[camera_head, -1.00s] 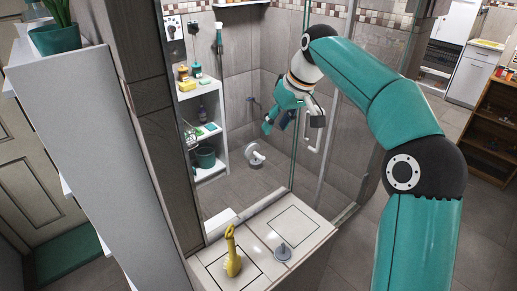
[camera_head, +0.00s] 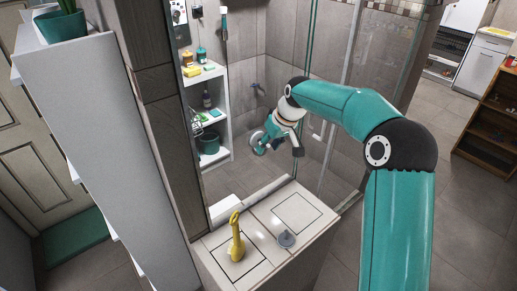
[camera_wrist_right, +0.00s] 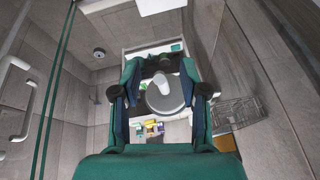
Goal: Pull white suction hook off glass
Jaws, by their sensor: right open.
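The white suction hook (camera_head: 256,139) is on the glass in front of the shower, partly hidden by my right gripper. In the right wrist view it is a round grey-white disc with a white hook (camera_wrist_right: 163,84) standing out from it. My right gripper (camera_head: 264,146) is open at the hook. In the wrist view its two fingers (camera_wrist_right: 161,72) lie on either side of the hook. I cannot tell whether they touch it. My left gripper is not in view.
White shelves (camera_head: 211,117) with bottles and a green bucket (camera_head: 208,143) are behind. A wire basket (camera_wrist_right: 236,112) shows in the wrist view.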

